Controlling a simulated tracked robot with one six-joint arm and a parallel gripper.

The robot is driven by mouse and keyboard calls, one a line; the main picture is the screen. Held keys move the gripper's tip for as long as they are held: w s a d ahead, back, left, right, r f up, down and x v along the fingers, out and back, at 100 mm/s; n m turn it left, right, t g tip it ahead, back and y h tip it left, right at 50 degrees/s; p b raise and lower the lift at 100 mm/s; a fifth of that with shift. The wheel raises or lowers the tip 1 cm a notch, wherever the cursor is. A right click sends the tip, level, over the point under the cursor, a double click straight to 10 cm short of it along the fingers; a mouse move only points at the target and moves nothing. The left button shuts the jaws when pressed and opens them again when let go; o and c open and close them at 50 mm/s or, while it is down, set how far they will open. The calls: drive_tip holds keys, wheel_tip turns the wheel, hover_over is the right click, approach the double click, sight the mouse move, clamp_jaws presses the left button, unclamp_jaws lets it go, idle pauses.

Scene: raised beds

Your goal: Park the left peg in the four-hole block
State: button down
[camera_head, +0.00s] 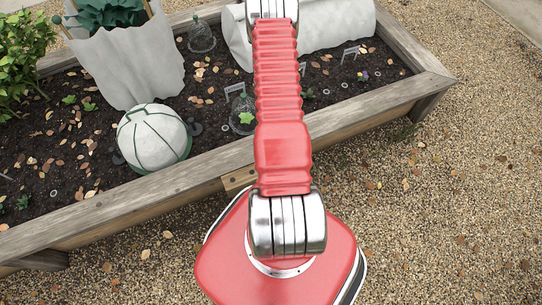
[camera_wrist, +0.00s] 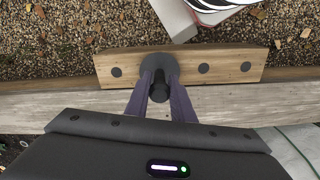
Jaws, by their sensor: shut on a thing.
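In the wrist view my gripper (camera_wrist: 162,95) has its two dark purple fingers closed around a dark peg (camera_wrist: 159,88). A wide dark round part shows at the fingertips, over the wooden block (camera_wrist: 180,66). Three dark holes of the block are visible, one to the left of the fingers and two to the right. The peg and fingers cover the spot between them. I cannot tell whether the peg is in a hole or above it. In the head view the block (camera_head: 238,180) shows on the bed's near side, partly behind my arm; my gripper is not visible there.
A white dome cover (camera_head: 153,137) with green ribs sits in the soil, with dark round pieces at its left (camera_head: 118,157) and right (camera_head: 195,128). A small glass cloche (camera_head: 243,110) stands close to my arm. The wooden bed edge (camera_head: 120,205) runs beneath. Gravel lies outside.

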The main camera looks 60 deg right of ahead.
drive_tip(key=shift+f, duration=0.2)
drive_tip(key=c, duration=1.5)
unclamp_jaws()
drive_tip(key=shift+o, duration=0.2)
drive_tip(key=shift+r, duration=0.15)
wheel_tip(320, 180, up, 14)
drive_tip(key=shift+f, duration=0.25)
